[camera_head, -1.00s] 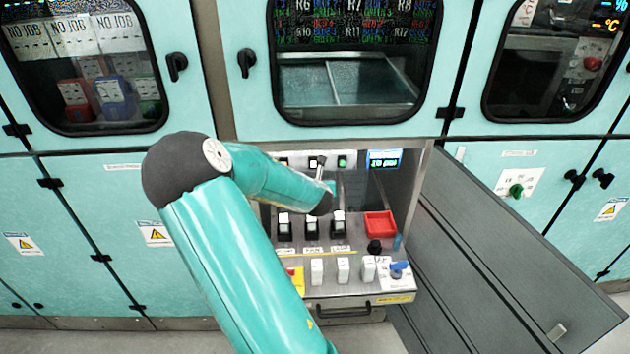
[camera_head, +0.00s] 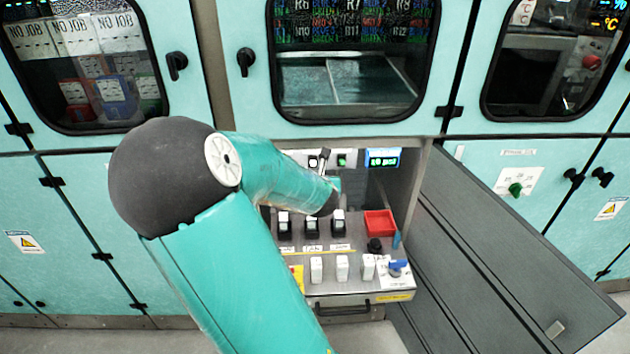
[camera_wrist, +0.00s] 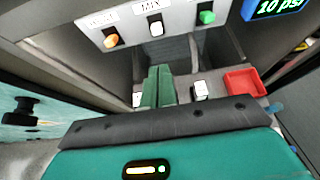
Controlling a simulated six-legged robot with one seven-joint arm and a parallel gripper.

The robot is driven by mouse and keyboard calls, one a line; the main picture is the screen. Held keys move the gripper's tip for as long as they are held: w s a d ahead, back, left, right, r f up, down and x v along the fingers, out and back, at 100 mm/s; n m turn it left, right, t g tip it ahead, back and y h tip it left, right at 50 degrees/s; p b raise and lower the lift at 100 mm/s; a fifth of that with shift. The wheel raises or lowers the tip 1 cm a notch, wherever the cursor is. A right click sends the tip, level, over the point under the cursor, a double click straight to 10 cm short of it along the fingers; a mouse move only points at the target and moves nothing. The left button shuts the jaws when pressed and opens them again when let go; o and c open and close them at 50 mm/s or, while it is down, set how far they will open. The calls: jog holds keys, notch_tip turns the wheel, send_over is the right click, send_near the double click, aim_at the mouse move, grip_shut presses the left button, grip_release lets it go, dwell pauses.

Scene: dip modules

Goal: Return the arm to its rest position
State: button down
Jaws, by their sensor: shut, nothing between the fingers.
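My teal arm reaches from the bottom of the head view toward the open recess in the cabinet, and its forearm covers the recess's left part. My gripper (camera_wrist: 157,88) shows in the wrist view as two green fingers pressed together, with nothing between them. The fingers are in front of the switch panel (camera_wrist: 185,22) and left of the red tray (camera_wrist: 245,82). In the head view the fingers are mostly hidden behind the forearm.
A control shelf (camera_head: 335,285) holds black switches, white blocks, a blue-handled knob (camera_head: 398,268) and the red tray (camera_head: 379,223). A lit display (camera_head: 382,158) reads 10 psi. A grey panel (camera_head: 500,260) hangs open at the right. Cabinet doors with handles flank the recess.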

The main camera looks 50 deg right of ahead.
dwell(0.4)
jog(key=w+a+r+m+y, duration=0.1)
jog(key=a+m+y, duration=0.2)
jog(key=a+m, duration=0.6)
jog(key=w+a+r+m+y, duration=0.25)
jog(key=a+m, duration=0.35)
jog(key=a, duration=0.5)
jog(key=s+a+r+m+y, duration=0.1)
jog(key=s+a+r+m, duration=0.2)
jog(key=a, duration=0.4)
jog(key=s+a+r+m+g+y, duration=0.1)
jog(key=s+a+r+m, duration=0.2)
jog(key=s+a, duration=0.3)
jog(key=s+a+r+m+g+y, duration=0.1)
jog(key=s+a+r+m, duration=0.2)
jog(key=a, duration=0.6)
jog(key=shift+s+m+y, duration=0.35)
jog(key=shift+s+m, duration=0.5)
jog(key=shift+m, duration=0.25)
jog(key=shift+d+r, duration=0.1)
jog(key=shift+d, duration=0.15)
